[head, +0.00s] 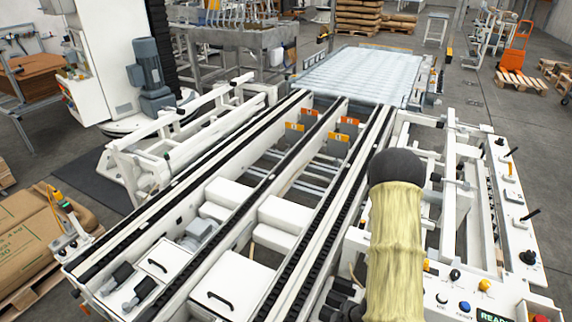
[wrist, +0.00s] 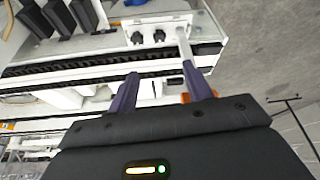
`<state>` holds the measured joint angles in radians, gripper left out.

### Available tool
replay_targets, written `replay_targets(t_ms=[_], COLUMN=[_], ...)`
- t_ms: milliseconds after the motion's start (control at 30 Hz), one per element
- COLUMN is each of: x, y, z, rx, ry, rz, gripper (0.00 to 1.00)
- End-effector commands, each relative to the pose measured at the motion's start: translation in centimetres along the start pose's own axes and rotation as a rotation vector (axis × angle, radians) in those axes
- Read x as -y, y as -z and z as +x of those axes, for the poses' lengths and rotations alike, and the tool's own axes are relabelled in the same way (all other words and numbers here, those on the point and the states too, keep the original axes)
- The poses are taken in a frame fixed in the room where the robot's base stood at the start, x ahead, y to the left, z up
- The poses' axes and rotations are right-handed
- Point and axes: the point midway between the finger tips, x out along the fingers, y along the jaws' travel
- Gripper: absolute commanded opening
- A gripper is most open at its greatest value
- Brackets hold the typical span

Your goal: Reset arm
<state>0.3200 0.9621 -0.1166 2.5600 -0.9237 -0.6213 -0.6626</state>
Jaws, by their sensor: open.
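In the wrist view my gripper (wrist: 157,92) shows two dark purple fingers set well apart, with nothing between them. It is open and empty. Behind the fingers are white machine frames and a black chain rail (wrist: 70,66). In the head view my arm, in a pale yellow sleeve with a dark rounded end, stands over the right side of the conveyor (head: 281,190). The gripper's fingers cannot be made out in the head view.
A control panel (head: 500,296) with buttons and a lit display stands at the lower right, close to my arm. A roller table (head: 365,72) lies at the conveyor's far end. Stacked sacks (head: 30,240) sit at the left. Grey floor (head: 500,110) is open at the right.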

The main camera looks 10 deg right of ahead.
Motion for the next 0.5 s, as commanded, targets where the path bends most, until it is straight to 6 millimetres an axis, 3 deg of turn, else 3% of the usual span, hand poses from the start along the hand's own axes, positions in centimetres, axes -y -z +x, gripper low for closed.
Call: replay_targets(t_ms=[233,500], x=[-1.9,-5.2], y=[0.7,3.3], z=[-2.0,-8.3], rx=[0.066,0.199], ry=[-0.054,-0.204], rz=[0.057,0.288], gripper=[0.5,0.5])
